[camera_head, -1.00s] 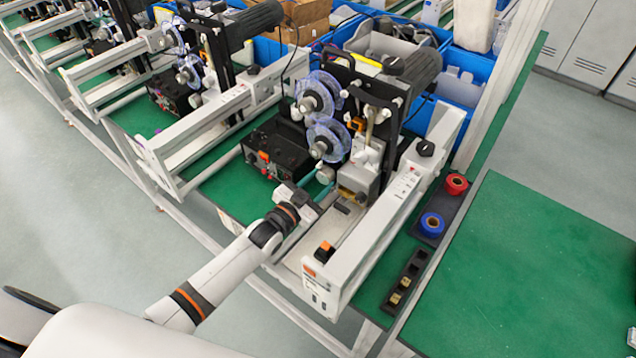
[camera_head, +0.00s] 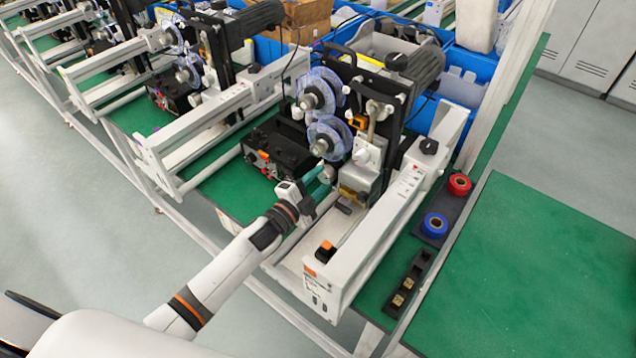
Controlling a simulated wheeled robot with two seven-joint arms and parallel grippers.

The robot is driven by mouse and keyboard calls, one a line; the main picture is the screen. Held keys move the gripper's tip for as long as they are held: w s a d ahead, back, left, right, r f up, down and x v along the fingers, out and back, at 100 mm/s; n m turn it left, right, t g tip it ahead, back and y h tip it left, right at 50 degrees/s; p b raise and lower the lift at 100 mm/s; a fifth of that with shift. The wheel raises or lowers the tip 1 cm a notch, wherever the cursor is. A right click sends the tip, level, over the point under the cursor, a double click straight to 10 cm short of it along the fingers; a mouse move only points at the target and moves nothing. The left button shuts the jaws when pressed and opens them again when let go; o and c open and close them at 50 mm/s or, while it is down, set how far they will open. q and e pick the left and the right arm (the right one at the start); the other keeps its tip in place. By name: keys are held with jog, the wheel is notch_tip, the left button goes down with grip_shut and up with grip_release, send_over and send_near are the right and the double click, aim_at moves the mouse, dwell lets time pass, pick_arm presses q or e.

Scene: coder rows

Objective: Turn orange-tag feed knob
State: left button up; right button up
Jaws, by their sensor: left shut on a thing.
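My left arm reaches in from the lower left to the near coder machine. My left gripper (camera_head: 322,185) is at the machine's lower front, below the clear spools and beside the brass-coloured block. It is shut on a small part there, which I take to be the feed knob; fingers and wrist hide most of it. An orange tag on that knob cannot be made out. An orange piece (camera_head: 358,122) shows higher on the machine. My right gripper is not in view.
A black control box (camera_head: 272,150) with red and orange parts stands left of the gripper. The green table (camera_head: 530,270) at right is clear.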

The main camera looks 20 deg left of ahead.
pick_arm(q)
jog(key=shift+m, duration=0.6)
jog(key=o, duration=1)
jog(key=shift+c, duration=0.2)
jog(key=shift+s, duration=0.1)
jog(key=shift+s+a+f, duration=0.1)
jog(key=shift+s+a, duration=0.05)
jog(key=shift+s, duration=0.15)
jog(key=b+v, duration=0.3)
jog(key=v, duration=0.8)
